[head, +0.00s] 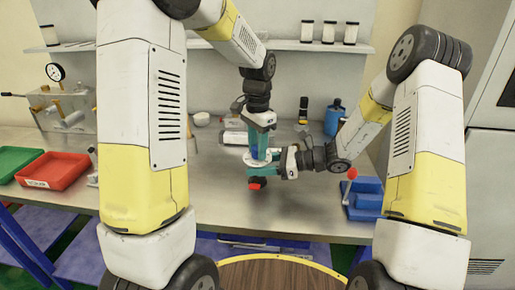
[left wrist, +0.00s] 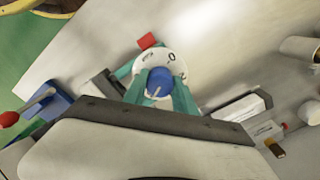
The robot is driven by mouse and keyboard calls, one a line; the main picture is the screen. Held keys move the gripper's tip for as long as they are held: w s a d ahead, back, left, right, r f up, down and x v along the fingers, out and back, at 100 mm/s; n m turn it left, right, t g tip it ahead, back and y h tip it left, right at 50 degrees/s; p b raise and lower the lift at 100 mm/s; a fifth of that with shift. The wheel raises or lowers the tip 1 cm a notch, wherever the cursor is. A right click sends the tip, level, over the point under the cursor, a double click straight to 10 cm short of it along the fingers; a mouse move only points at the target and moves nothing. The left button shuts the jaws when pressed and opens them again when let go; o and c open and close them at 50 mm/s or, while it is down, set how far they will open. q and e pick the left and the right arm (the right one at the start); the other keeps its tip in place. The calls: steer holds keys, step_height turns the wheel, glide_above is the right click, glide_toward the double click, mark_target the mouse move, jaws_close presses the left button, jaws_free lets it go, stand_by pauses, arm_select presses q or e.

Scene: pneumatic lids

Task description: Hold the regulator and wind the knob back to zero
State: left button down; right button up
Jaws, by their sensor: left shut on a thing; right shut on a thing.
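The regulator is held upright above the bench, with a white dial (head: 258,160) and a red part (head: 257,183) at its lower end. My left gripper (head: 257,150) reaches down from above and is shut on the blue knob (left wrist: 159,81). The left wrist view shows its teal fingers on both sides of the knob. The knob's white mark points down-left there, while the dial's 0 (left wrist: 172,57) is at upper right, so they are apart. My right gripper (head: 268,166) comes from the right and is shut on the regulator body, mostly hidden behind fingers.
A blue fixture (head: 364,198) with a red ball knob (head: 352,173) stands at the right. Red (head: 52,171) and green (head: 14,160) trays lie at the left. A white cylinder (head: 234,138) and a blue bottle (head: 334,118) are behind. The bench just left of the regulator is clear.

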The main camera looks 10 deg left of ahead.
steer(key=shift+f, duration=0.15)
arm_select(q)
steer(key=c, duration=1)
jaws_free()
step_height(320, 180, up, 12)
arm_select(e)
steer(key=o, duration=1.3)
steer(key=shift+o, duration=0.2)
